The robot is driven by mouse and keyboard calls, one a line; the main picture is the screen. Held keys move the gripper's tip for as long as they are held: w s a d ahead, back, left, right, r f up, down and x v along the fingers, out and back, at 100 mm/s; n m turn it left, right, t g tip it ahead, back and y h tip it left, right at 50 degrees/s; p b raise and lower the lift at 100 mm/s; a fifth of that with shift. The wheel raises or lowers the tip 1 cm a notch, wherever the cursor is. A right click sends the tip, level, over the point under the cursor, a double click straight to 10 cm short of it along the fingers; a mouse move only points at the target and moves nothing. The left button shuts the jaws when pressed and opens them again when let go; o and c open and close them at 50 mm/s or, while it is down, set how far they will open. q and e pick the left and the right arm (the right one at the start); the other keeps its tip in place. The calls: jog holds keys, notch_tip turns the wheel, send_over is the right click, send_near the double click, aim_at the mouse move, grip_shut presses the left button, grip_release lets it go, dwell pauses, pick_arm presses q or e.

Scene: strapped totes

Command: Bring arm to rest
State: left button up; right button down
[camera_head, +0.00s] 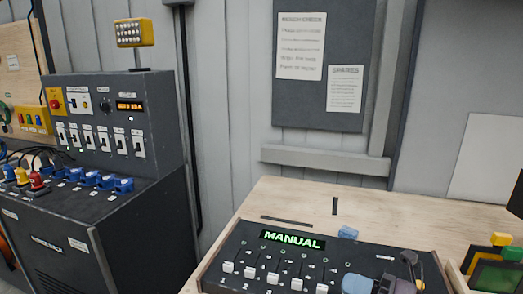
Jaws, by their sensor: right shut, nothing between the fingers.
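My right gripper (372,284) shows only in part at the bottom edge, right of centre, as a small grey and light-blue shape. It is shut with nothing between its fingers. It appears in front of the right part of the black control panel (240,262); I cannot tell whether it touches the panel. The rest of my right arm is mostly out of frame. My left gripper is not in view.
The panel has white sliders, a joystick (409,258) and a green "MANUAL" display (293,240). It sits on a wooden table (390,215). A dark console (110,190) with switches and coloured plugs stands left. Yellow and green blocks (500,240) are at right.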

jog(key=s+d+f+m+t+h, duration=0.3)
jog(key=d+m+h, duration=0.45)
jog(key=m, duration=0.65)
jog(key=s+d+f+m+t+h, duration=0.1)
jog(key=d+f+m+t+h, duration=0.3)
jog(key=m+h, duration=0.8)
jog(key=s+f+m+g+y, duration=0.1)
jog(key=s+f+m+g, duration=0.4)
jog(key=s, duration=0.4)
jog(key=s+f+m+g+y, duration=0.2)
jog(key=s+f+m+g, duration=0.2)
jog(key=s+f+g, duration=0.4)
jog(key=w+f+n+t, duration=0.1)
jog(key=w+f+t, duration=0.5)
jog(key=f+t, duration=0.2)
jog(key=shift+w+a+f, duration=0.2)
jog(key=shift+a+f, duration=0.2)
jog(key=shift+f, duration=0.05)
